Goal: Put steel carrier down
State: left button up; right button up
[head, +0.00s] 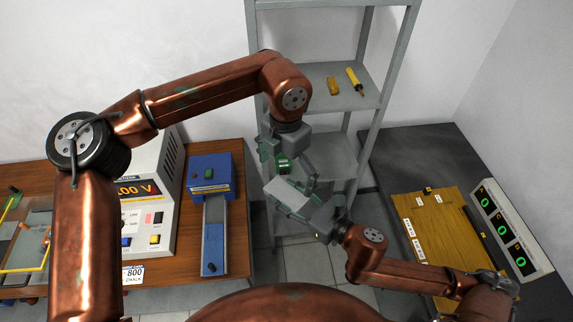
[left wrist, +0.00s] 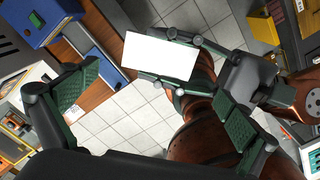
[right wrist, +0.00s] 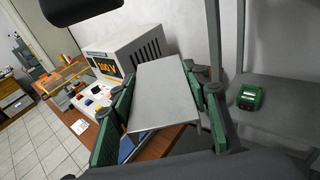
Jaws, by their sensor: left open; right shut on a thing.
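The steel carrier (head: 289,196) is a flat, pale grey rectangular plate. My right gripper (head: 308,205) is shut on one end of it and holds it in the air in front of the shelf rack. The carrier fills the middle of the right wrist view (right wrist: 163,92), between the green finger pads. It looks bright white in the left wrist view (left wrist: 160,56), with the right fingers along its sides. My left gripper (head: 287,168) is open and empty, just above and behind the carrier in the head view. Its spread fingers frame the left wrist view, apart from the carrier.
A blue device with a grey rail (head: 214,215) stands on the wooden table beside a voltage supply (head: 150,200). The grey shelf rack (head: 338,95) holds yellow items and a small green box (right wrist: 249,97). A dark bench (head: 400,155) at right bears a wooden board (head: 440,235).

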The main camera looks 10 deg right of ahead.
aim_at(286, 195)
pick_arm(q)
notch_tip(286, 195, down, 8)
jog(key=shift+f, duration=0.15)
jog(key=shift+c, duration=0.3)
jog(key=shift+s, duration=0.1)
jog(key=c, duration=0.9)
pick_arm(e)
jog(key=shift+r, duration=0.1)
pick_arm(q)
jog(key=shift+c, duration=0.9)
pick_arm(e)
jog(key=o, duration=1.3)
